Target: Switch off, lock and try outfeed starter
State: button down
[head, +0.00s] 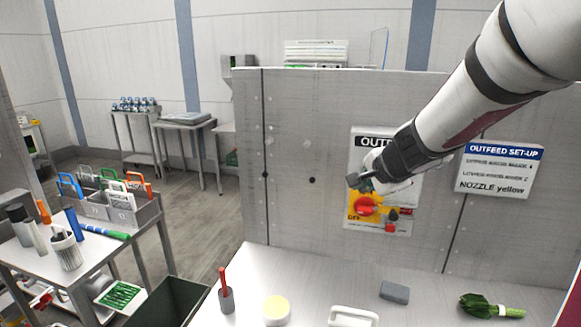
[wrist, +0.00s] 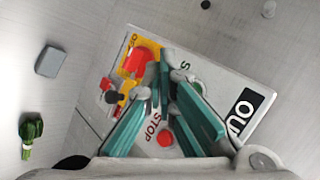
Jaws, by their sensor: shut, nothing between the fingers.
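The outfeed starter panel (head: 415,190) is on the grey upright wall, partly hidden by my arm. Its red rotary switch (head: 366,205) sits on a yellow plate with OFF at lower left; the handle's exact setting is unclear. Beside it are a dark knob and a small red part (head: 390,228). In the wrist view the red switch (wrist: 137,62) is left of my fingers, the dark knob (wrist: 113,97) below it, and a red STOP button (wrist: 165,139) shows between the fingers. My gripper (head: 360,182) is shut and empty, just in front of the panel above the switch; contact cannot be told.
An OUTFEED SET-UP sign (head: 500,171) hangs to the right. A left-hand cart carries a grey tray (head: 122,213) with coloured loops.

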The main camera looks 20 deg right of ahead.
jog(key=w+d, duration=0.3)
jog(key=w, duration=0.2)
jog(key=shift+d, duration=0.2)
dwell(1.4)
jog(key=shift+w+d, duration=0.25)
jog(key=shift+w, duration=0.1)
jog(key=shift+w+d, duration=0.25)
jog(key=shift+w, duration=0.15)
dwell(0.7)
jog(key=shift+s, duration=0.15)
dwell(0.3)
jog(key=shift+s+a, duration=0.45)
jog(key=shift+s, duration=0.15)
jog(key=shift+s+a+b, duration=0.2)
jog(key=shift+s+a, duration=0.55)
jog(key=shift+s, duration=0.3)
jog(key=shift+s+a+b, duration=0.15)
jog(key=shift+s+a, duration=0.55)
jog(key=shift+s, duration=0.35)
